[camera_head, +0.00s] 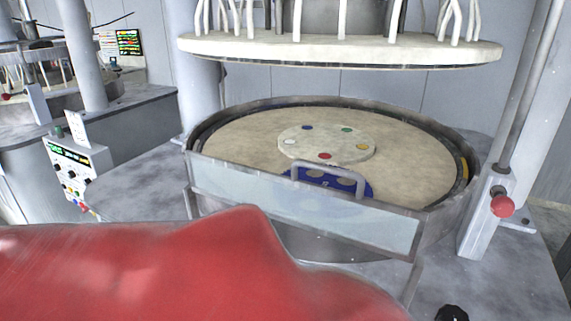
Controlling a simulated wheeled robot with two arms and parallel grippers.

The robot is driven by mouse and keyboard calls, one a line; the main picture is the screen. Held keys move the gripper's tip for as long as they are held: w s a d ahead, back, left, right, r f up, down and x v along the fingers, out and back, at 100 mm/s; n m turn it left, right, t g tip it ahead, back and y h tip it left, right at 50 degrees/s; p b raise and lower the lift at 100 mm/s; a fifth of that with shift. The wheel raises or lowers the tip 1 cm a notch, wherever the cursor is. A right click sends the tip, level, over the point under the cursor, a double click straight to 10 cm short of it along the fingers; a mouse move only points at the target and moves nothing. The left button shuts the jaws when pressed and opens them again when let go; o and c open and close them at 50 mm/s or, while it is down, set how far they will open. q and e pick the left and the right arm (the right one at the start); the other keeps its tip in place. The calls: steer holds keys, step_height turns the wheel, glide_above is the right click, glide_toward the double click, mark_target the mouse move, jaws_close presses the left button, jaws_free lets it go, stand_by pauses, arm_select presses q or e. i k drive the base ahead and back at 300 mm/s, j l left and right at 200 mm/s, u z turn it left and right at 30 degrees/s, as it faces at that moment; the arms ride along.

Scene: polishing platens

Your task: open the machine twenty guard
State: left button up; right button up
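The guard (290,204) is a clear panel in a grey metal frame along the front of the round polishing basin. It stands upright across the basin's front edge. A grey bar handle (328,171) rises at the middle of its top edge. Behind it lies the pale round platen (240,140), with a smaller pale disc (318,146) carrying coloured dots. A blue disc with holes (322,181) is partly hidden by the guard and handle. No machine number is readable. Neither gripper is in view.
A red arm part of mine covers the lower left. A white upper plate (340,50) with hoses hangs above the platen. A red knob (502,206) is at the right post. A control panel (70,170) stands left. A black object (452,313) shows at the bottom edge.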

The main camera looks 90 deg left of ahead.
mark_target(358, 198)
steer(key=k+l+u, duration=0.1)
steer(key=u, duration=2.25)
steer(key=k+l, duration=0.05)
